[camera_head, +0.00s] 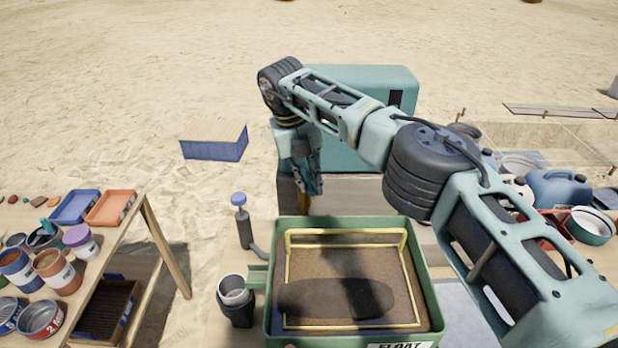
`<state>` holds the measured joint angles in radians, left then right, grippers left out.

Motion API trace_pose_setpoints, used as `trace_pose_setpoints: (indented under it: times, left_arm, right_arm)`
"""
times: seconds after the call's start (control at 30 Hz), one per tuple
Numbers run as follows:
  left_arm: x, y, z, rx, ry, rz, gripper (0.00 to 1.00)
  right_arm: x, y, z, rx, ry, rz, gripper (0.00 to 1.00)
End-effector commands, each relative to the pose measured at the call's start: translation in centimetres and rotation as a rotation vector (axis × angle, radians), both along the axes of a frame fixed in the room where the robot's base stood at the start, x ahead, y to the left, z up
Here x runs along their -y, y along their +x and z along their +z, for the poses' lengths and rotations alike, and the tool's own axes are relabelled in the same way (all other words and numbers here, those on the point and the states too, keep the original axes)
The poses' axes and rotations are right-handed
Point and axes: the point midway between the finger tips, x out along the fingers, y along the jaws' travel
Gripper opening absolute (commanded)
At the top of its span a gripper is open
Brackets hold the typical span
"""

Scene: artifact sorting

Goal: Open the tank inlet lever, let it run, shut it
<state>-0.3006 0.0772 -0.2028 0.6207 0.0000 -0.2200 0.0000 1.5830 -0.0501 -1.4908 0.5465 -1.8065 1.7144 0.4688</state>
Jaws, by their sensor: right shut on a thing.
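The green tank (438,290) stands at the bottom centre, with a "FLOAT" label on its front rim. A yellow wire frame (350,232) and brown contents show inside it. My right gripper (312,188) points down just behind the tank's back left corner. My left gripper is out of view.
A blue-capped standpipe (241,218) and a dark cup (236,301) stand left of the tank. A table with paint cans and trays (110,208) is at left. A teal box (375,85) stands behind my arm. Jugs and basins (558,188) crowd the right.

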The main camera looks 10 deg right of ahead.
Motion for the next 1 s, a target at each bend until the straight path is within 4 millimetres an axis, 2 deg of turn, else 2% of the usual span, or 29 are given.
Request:
trace_pose_setpoints:
  times: [0.27,0.3,0.5,0.8,0.87,1.0]
  left_arm:
    - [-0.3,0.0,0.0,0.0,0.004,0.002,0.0]
    - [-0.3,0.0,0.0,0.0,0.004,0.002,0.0]
    - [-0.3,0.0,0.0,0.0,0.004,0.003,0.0]
    - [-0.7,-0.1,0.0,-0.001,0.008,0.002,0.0]
    - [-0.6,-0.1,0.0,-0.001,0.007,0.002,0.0]
    - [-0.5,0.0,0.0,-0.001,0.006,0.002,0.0]
  right_arm:
    - [-0.2,0.1,0.1,0.006,0.003,0.002,0.0]
    - [-0.1,0.1,0.1,0.006,0.003,0.002,0.16]
    - [-0.1,0.1,0.1,0.004,0.001,0.002,0.32]
    - [0.0,0.1,0.2,0.003,0.0,0.001,0.32]
    - [-0.1,0.1,0.6,0.004,0.0,0.001,0.32]
    - [-0.6,0.1,2.7,0.006,0.001,0.001,0.32]
